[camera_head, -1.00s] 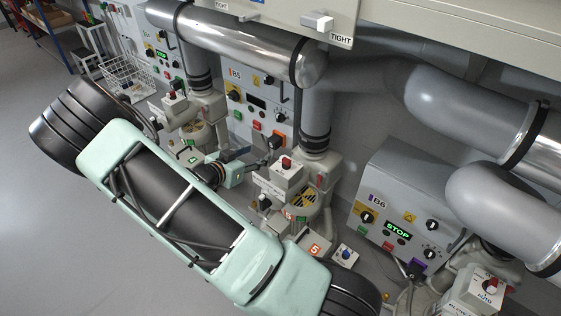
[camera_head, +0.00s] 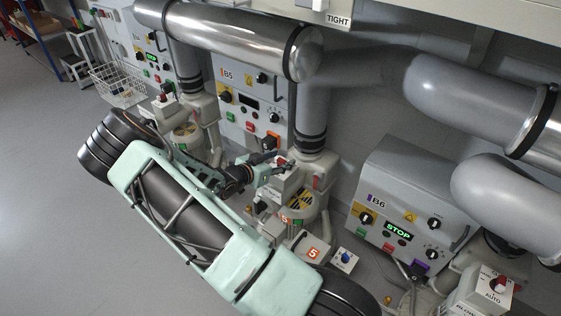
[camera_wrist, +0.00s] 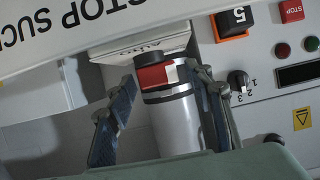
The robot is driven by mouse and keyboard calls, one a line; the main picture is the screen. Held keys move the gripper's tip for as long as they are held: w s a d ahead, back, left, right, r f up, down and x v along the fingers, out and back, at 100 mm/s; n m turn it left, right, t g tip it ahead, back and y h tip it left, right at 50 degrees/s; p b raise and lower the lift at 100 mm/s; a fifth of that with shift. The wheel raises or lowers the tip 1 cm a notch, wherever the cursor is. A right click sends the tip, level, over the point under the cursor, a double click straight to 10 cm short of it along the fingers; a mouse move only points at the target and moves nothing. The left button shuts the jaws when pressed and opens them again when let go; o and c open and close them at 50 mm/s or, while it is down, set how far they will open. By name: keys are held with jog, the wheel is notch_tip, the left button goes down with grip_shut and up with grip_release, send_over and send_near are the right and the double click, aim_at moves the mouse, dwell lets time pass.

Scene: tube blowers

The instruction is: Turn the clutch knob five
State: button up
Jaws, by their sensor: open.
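A red knob with a black part and a pale pointer face (camera_wrist: 157,74) stands on a white box marked AUTO (camera_wrist: 135,48) in the wrist view. In the head view its white box (camera_head: 289,182) stands in front of panel B5, with the knob mostly hidden by my gripper (camera_head: 282,164). I cannot read a clutch label on it. My gripper (camera_wrist: 160,93) is open, one dark finger on each side of the knob in the wrist view. I cannot tell whether either finger touches it.
Panel B5 (camera_head: 240,100) with buttons is close behind. A vertical duct (camera_head: 312,105) rises just right of my gripper. A box with a blue knob (camera_head: 345,257) and an orange 5 label (camera_head: 313,253) are lower right. Panel B6 (camera_head: 385,200) reads STOP. Open floor (camera_head: 45,200) lies left.

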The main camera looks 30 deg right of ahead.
jog(key=shift+d, duration=0.1)
jog(key=shift+c, duration=0.7)
jog(key=c, duration=1)
jog(key=shift+c, duration=0.2)
